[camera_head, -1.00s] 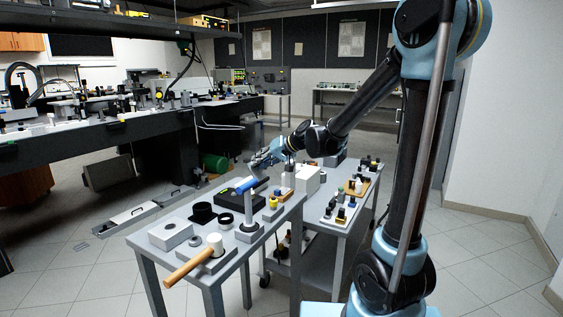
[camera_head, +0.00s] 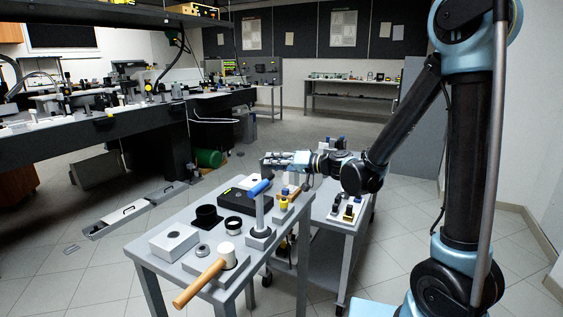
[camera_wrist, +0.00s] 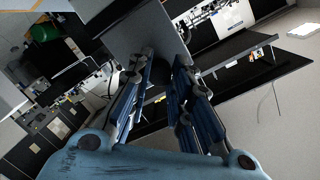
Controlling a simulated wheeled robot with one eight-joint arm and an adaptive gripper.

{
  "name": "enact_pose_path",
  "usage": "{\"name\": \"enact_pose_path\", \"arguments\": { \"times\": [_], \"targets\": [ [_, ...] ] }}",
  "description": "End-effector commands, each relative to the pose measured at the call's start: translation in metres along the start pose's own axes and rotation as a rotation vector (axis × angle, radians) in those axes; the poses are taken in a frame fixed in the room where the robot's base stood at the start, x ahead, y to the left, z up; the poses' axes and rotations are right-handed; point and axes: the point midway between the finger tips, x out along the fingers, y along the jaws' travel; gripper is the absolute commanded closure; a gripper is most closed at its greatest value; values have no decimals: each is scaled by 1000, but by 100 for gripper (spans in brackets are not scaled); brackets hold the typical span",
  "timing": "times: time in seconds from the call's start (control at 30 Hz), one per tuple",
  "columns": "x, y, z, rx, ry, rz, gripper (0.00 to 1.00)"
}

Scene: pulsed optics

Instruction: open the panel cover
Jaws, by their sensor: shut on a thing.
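My gripper (camera_head: 280,161) is stretched out level above the far end of the grey cart. In the wrist view its two dark blue fingers (camera_wrist: 166,62) are closed about a flat grey plate (camera_wrist: 150,28), which reaches beyond the fingertips and past the top edge. In the head view a small grey piece (camera_head: 267,165) shows at the fingertips. I cannot tell whether this plate is the panel cover. No panel opening can be made out behind it.
The grey cart (camera_head: 150,262) carries a mallet (camera_head: 208,280), a grey box (camera_head: 174,240), a post with a blue cylinder (camera_head: 260,188) and a black case (camera_head: 232,201). A long optics bench (camera_head: 100,130) stands left. Trays with handles (camera_head: 118,219) lie on the floor. Open floor lies beyond the cart.

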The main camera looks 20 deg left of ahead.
Motion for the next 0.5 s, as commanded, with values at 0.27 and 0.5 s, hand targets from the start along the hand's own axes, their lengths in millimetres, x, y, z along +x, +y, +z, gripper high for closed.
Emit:
{"name": "enact_pose_path", "arguments": {
  "times": [0.27,0.5],
  "targets": [
    [2,-1,2,-3,1,-7,100],
    [2,-1,2,-3,1,-6,70]
  ]
}}
